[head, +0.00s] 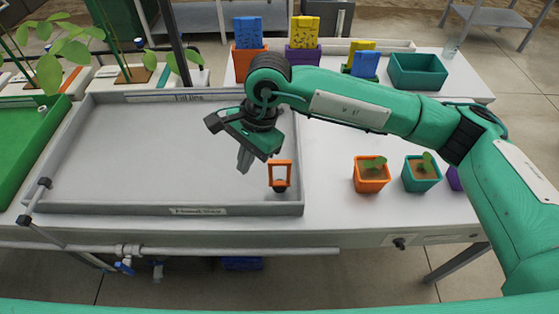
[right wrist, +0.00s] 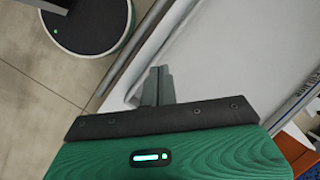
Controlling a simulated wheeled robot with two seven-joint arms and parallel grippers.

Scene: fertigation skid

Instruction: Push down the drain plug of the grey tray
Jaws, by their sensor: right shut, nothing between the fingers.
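The grey tray (head: 150,150) lies on the bench, wide and shallow, with labels on its far and front rims. The drain plug (head: 280,175) stands upright in the tray's front right corner, with an orange loop handle and a dark base. My right gripper (head: 244,160) is shut and empty over the tray, just left of the plug's handle and apart from it. In the right wrist view the closed fingers (right wrist: 157,86) point over the pale tray surface (right wrist: 215,45); the plug does not show there. My left gripper is not in view.
An orange pot (head: 371,176) and a teal pot (head: 421,174) with seedlings stand right of the tray. Pots with blue and yellow blocks and a teal bin (head: 418,71) stand behind. A grey pipe (head: 200,250) runs along the front below the tray.

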